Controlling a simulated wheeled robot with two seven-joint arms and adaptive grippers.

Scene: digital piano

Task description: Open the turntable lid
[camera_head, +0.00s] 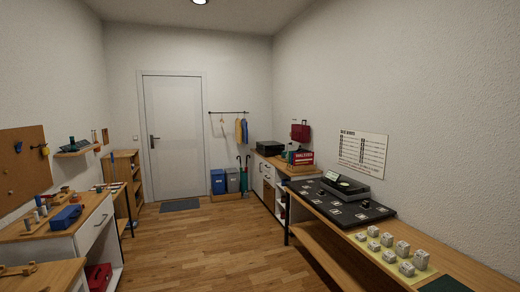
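A low black box-shaped device (270,148) stands on the far end of the counter along the right wall. It may be the turntable, but it is too small in the picture to tell, and I cannot make out a raised lid on it. Neither of my grippers shows in the head view.
A long wooden bench (315,205) on the right holds a black board with a grey device (345,187) and several pale blocks (402,248). A workbench (75,224) with tools stands left.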

